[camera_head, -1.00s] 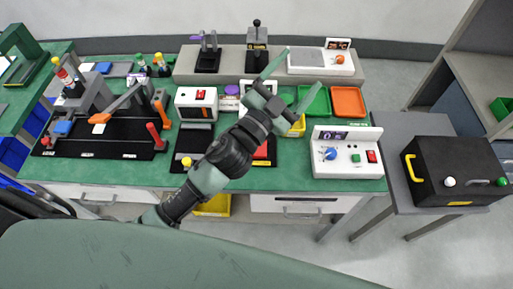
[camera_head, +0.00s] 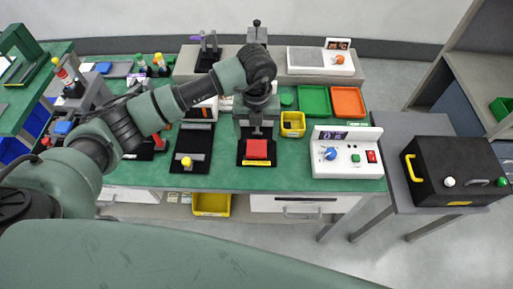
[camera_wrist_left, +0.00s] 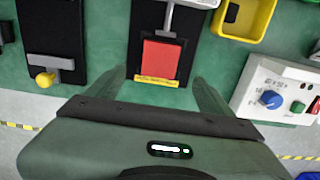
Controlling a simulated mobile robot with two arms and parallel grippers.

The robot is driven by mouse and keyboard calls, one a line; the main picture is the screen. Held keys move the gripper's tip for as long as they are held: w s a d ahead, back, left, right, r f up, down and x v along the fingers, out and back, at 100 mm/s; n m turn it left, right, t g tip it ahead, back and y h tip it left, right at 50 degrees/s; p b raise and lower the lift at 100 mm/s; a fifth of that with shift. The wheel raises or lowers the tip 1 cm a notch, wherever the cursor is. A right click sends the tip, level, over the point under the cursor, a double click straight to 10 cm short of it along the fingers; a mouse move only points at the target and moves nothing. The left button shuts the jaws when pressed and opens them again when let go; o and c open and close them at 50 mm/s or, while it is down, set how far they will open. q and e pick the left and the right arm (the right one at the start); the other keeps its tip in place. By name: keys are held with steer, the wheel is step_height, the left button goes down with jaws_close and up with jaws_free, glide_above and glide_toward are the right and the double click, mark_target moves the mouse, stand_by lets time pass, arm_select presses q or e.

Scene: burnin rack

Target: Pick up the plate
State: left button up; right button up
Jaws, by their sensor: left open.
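A flat red square piece (camera_head: 257,149), the likeliest plate in view, lies on a black base with a yellow label strip at its front edge. In the left wrist view the red piece (camera_wrist_left: 161,58) lies below a grey clamp-like part (camera_wrist_left: 170,22). My left gripper (camera_head: 257,122) hangs down from the bent wrist, over the rear of that black base in the head view. In the left wrist view its two fingers (camera_wrist_left: 160,78) are spread wide and empty, one on each side of the base's front. The gap to the piece is hard to judge. My right gripper is not in view.
A black fixture with a yellow knob (camera_head: 187,161) stands to the left. A yellow bin (camera_head: 292,132) and a white control box (camera_head: 346,170) with blue and red controls stand to the right. Green (camera_head: 313,112) and orange (camera_head: 348,113) trays lie behind.

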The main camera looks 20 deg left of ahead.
mark_target(257, 148)
arm_select(q)
step_height(257, 148, down, 6)
steer(key=p, duration=0.2)
steer(key=shift+f+p, duration=0.2)
steer(key=shift+p, duration=0.1)
steer(key=shift+f, duration=0.65)
steer(key=c, duration=1.3)
steer(key=shift+c, duration=0.7)
steer(key=shift+r, duration=0.15)
